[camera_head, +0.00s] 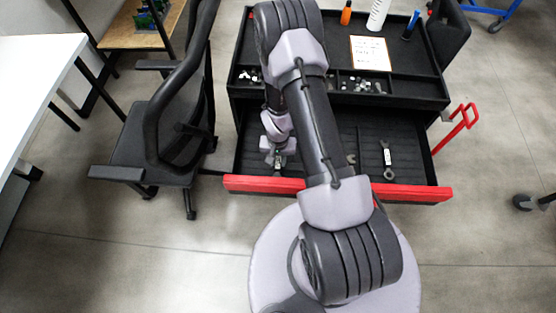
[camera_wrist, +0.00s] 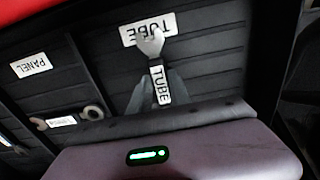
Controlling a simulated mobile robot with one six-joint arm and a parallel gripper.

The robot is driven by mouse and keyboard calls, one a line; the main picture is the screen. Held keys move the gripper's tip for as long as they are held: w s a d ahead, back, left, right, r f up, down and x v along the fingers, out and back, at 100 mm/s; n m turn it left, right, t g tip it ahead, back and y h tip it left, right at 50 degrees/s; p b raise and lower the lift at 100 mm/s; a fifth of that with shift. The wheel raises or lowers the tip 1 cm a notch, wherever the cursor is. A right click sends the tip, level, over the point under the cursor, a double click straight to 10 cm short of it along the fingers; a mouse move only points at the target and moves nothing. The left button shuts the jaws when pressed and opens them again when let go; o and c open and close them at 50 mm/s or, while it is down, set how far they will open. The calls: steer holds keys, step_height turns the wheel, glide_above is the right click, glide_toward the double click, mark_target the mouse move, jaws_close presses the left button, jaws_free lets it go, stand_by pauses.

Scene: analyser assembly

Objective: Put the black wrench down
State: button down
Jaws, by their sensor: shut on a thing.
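My gripper (camera_head: 278,158) is low over the left part of the open drawer in the head view. In the wrist view my gripper (camera_wrist: 157,92) is shut on a wrench (camera_wrist: 151,43) with a pale grey open-end head and a dark handle with a white "TUBE" label. The wrench's head overlaps a white "TUBE" label (camera_wrist: 130,36) on the drawer floor. I cannot tell whether the wrench touches the floor. My gripper hides its far end.
The drawer (camera_head: 420,193) has a red front and dark ribbed floor. Another labelled wrench (camera_head: 388,160) lies at its right; part of one more (camera_head: 351,159) shows beside my arm. A "PANEL" label (camera_wrist: 31,64) marks bare floor. A chair (camera_head: 150,135) stands left.

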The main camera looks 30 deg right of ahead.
steer(key=c, duration=1.2)
jaws_free()
steer(key=shift+f, duration=0.1)
step_height(320, 180, up, 12)
steer(key=p, duration=0.4)
step_height(320, 180, up, 12)
steer(key=r+t, duration=0.1)
glide_above(278, 162)
steer(key=w+a, duration=0.2)
steer(key=w, duration=0.1)
steer(key=s+a+r+n+t, duration=0.1)
steer(key=s+a+r, duration=0.1)
steer(key=r, duration=0.5)
steer(key=s+a+r+t, duration=0.1)
steer(key=s+a+r, duration=0.15)
steer(key=r, duration=0.45)
steer(key=s+a+r+t+y, duration=0.1)
steer(key=s+a+r, duration=0.3)
steer(key=s+r, duration=0.2)
steer(key=s+a+r+n+t+y, duration=0.1)
steer(key=s+a+r, duration=0.2)
steer(key=s+r, duration=0.3)
steer(key=shift+s+a+r+t, duration=0.25)
steer(key=shift+s+a+t, duration=0.1)
steer(key=shift+t, duration=0.05)
